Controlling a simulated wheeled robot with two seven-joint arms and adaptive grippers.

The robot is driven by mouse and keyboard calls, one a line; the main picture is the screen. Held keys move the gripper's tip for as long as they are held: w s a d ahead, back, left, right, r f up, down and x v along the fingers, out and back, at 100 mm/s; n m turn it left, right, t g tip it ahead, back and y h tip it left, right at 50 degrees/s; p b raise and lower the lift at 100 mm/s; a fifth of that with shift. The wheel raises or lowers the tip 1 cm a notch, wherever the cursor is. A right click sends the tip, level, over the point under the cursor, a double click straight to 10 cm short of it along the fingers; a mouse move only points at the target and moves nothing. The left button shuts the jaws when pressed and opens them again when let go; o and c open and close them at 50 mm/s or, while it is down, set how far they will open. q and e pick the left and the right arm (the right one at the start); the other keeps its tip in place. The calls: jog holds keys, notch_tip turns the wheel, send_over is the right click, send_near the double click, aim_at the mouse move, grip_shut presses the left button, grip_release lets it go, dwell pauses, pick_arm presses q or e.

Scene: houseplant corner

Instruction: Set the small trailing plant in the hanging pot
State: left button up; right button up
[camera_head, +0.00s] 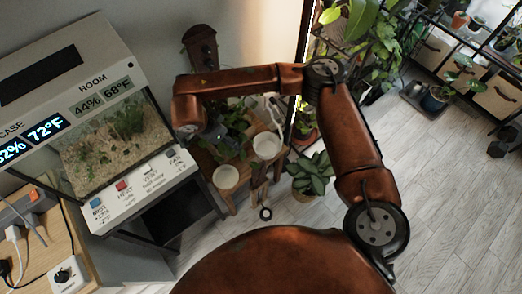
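My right arm reaches up from the lower right and bends left over a small wooden plant stand (215,198). Its dark gripper (216,136) points down at the stand, partly hidden by leaves and too small to tell open from shut. A small green trailing plant (236,120) is right beside the gripper; I cannot tell whether they touch. Two white round pots, one in front (226,178) and one to the right (267,146), are at the stand. I cannot tell which, if either, is the hanging pot. My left gripper is not in view.
A glass terrarium case (110,130) with a control panel stands left of the stand. A leafy potted plant (312,175) is on the floor to the right. A shelf with bins (495,95) is at the far right.

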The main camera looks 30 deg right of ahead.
jog(key=w+d+f+m+g+b, duration=0.1)
jog(key=w+d+f+m+b, duration=0.15)
jog(key=f, duration=0.45)
jog(key=w+d+f+m+g+b, duration=0.1)
jog(key=d+f+m+b, duration=0.25)
jog(key=f, duration=0.35)
pick_arm(q)
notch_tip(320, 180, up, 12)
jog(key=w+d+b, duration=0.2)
jog(key=b, duration=0.3)
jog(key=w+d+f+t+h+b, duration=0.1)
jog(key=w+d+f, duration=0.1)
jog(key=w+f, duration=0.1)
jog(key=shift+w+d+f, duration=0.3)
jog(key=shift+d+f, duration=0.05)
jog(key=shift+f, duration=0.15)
pick_arm(e)
jog(key=d+f, duration=0.8)
jog(key=d, duration=0.5)
jog(key=shift+w+d+f, duration=0.25)
jog(key=shift+w+f, duration=0.05)
jog(key=shift+w, duration=0.05)
jog(key=shift+n, duration=0.3)
jog(key=shift+f, duration=0.65)
jog(key=o, duration=1.9)
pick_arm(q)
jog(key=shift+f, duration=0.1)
